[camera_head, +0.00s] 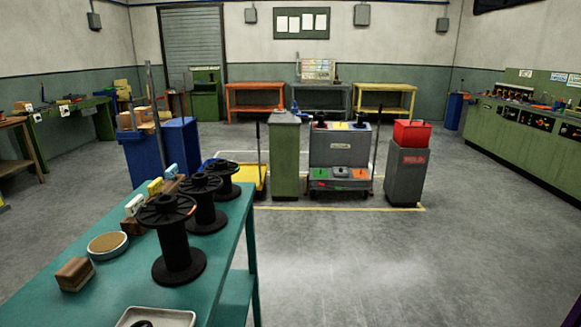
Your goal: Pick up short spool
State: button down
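Three black spools stand upright in a row on a teal table in the left foreground. The nearest spool (176,245) looks the largest and tallest. The middle spool (204,203) is partly overlapped by it. The farthest spool (223,180) looks the shortest, and its lower part is partly hidden; distance makes their true heights hard to compare. My gripper is not in view.
The teal table (118,288) also holds a round tan-topped dish (108,245), a wooden block (75,273) and a pale tray (157,318) at the front edge. A grey cart (340,148) and a grey bin (405,178) stand beyond. Floor to the right is clear.

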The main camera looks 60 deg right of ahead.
aim_at(223, 168)
jog(key=z, duration=0.8)
jog(key=i+l+u, duration=0.45)
jog(key=l, duration=0.2)
